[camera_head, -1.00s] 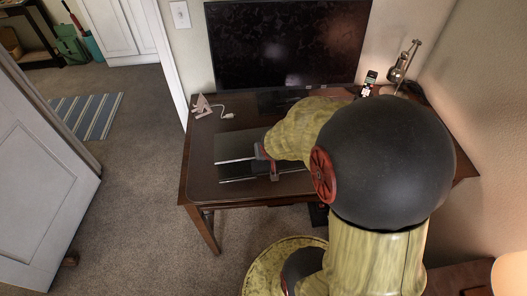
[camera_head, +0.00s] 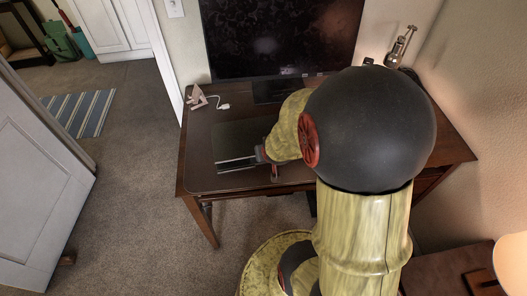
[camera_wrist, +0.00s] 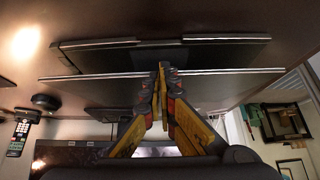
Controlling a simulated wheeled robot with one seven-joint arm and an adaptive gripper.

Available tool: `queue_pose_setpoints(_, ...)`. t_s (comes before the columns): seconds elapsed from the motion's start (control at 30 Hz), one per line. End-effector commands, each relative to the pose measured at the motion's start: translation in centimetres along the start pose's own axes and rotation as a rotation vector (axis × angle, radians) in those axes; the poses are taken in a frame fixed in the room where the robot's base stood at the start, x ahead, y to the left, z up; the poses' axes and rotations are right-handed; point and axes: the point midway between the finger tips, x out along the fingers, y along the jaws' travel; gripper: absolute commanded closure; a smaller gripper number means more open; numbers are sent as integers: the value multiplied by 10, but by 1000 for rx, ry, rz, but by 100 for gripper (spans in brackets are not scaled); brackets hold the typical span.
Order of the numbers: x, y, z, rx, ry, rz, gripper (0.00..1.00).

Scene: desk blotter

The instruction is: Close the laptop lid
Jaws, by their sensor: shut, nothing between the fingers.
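The dark laptop (camera_head: 235,142) lies on the left part of the desk, its lid tilted low over the base with a narrow gap at the front. In the wrist view, the thin front edge of the lid (camera_wrist: 90,76) runs across the picture, apart from the base (camera_wrist: 100,43). My gripper (camera_wrist: 162,68) is shut and empty, its fingertips at the middle of the lid edge; contact is hard to tell. In the head view my gripper (camera_head: 268,160) is at the laptop's right front, and my arm hides the laptop's right side.
A large monitor (camera_head: 280,38) stands at the back of the brown desk (camera_head: 200,182). A small stand (camera_head: 198,97) with a white cable is at the back left. A metal lamp (camera_head: 400,45) is at the back right. The desk's front left is clear.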

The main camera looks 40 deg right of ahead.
Motion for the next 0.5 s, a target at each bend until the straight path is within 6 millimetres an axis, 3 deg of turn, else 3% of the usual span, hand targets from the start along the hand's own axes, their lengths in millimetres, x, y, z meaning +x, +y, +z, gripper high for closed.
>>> queue_pose_setpoints(0.5,18,5,17,1,0,0,100)
